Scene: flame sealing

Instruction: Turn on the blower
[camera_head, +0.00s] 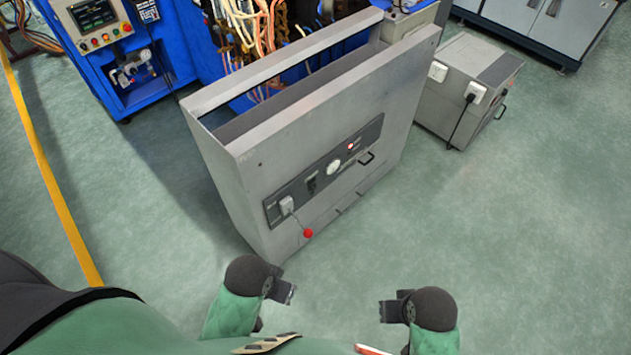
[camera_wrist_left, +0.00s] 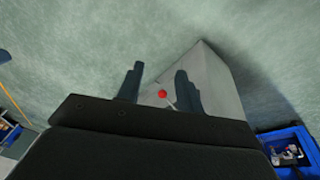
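A grey metal cabinet (camera_head: 300,140), apparently the blower, stands in the middle of the head view. Its dark control panel (camera_head: 322,172) carries a black switch (camera_head: 312,185), a round white gauge (camera_head: 334,167) and a small red light or button (camera_head: 350,147). A red ball knob (camera_head: 308,233) on a thin rod sticks out below the panel's left end. My left gripper (camera_head: 290,292) is apart from the cabinet, near its bottom front corner. In the left wrist view its fingers (camera_wrist_left: 160,72) are open, with the red knob (camera_wrist_left: 162,93) seen beyond the gap. My right gripper (camera_head: 385,308) is right of it, away from the cabinet; its opening is unclear.
A grey box with white sockets (camera_head: 466,90) stands right of the cabinet. A blue machine (camera_head: 125,55) with a screen is at back left, with loose cables behind the cabinet. Green floor (camera_head: 500,220) is clear at right. A yellow line (camera_head: 50,180) runs at left.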

